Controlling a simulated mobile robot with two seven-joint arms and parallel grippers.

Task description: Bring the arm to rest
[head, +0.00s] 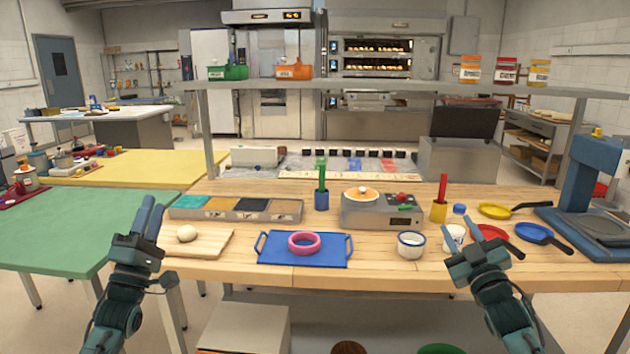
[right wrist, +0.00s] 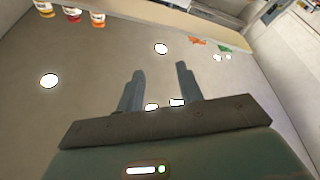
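My left gripper (head: 150,218) is raised at the left, in front of the wooden table's left end. Its two fingers point up with a gap between them, and nothing is held. My right gripper (head: 460,232) is raised at the right, and in the head view it overlaps the table's front edge and partly hides a white cup (head: 454,238). In the right wrist view the two fingers of the right gripper (right wrist: 158,82) stand apart with nothing between them.
The wooden table (head: 380,270) holds a blue tray (head: 300,262) with a pink ring (head: 304,243), a cutting board (head: 215,243) with a pale dough ball (head: 187,233), a scale (head: 382,212), and pans (head: 541,236). A green table (head: 60,235) stands at the left. A shelf (head: 380,86) spans above.

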